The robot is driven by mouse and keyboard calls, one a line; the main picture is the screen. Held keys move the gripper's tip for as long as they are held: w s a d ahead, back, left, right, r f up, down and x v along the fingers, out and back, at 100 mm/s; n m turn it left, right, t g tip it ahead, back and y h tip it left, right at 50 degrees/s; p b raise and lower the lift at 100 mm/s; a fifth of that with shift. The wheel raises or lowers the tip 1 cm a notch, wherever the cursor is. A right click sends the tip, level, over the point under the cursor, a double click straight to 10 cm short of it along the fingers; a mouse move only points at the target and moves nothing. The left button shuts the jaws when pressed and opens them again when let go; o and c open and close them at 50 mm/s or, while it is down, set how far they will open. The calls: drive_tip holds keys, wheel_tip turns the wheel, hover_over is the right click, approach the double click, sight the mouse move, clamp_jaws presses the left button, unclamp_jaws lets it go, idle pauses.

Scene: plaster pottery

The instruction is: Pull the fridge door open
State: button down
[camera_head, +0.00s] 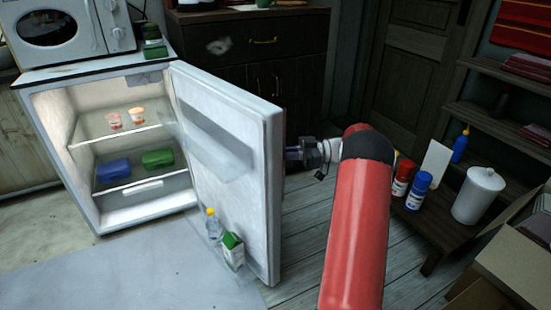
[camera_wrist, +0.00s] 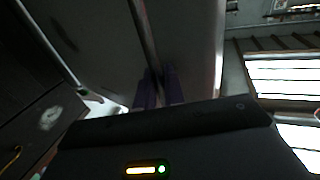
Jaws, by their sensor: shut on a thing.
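The fridge (camera_head: 68,155) stands at the left of the head view with its white door (camera_head: 225,160) swung wide open. The door's inner side, with its shelves, faces the head camera. My gripper (camera_head: 293,155) is at the outer side of the door, partly hidden behind its edge. In the wrist view, the gripper's purple fingers (camera_wrist: 159,88) are shut around a long bar-shaped handle (camera_wrist: 142,32) on the door's outer face (camera_wrist: 190,45). The handle is hidden from the head camera.
Cups, a blue box (camera_head: 113,171) and a green box (camera_head: 158,158) sit on the fridge shelves. A bottle (camera_head: 213,227) and a carton (camera_head: 232,250) are in the door. A microwave (camera_head: 65,30) stands on top. A low bench (camera_head: 437,222) with several containers is at the right.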

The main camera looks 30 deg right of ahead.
drive_tip(key=shift+w+d+g, duration=0.15)
drive_tip(key=shift+d, duration=0.35)
drive_tip(key=shift+w+d+g, duration=0.15)
drive_tip(key=shift+d, duration=0.35)
drive_tip(key=c, duration=1.6)
unclamp_jaws()
drive_tip(key=v, duration=0.7)
drive_tip(key=shift+s+d, duration=0.15)
drive_tip(key=shift+d, duration=0.25)
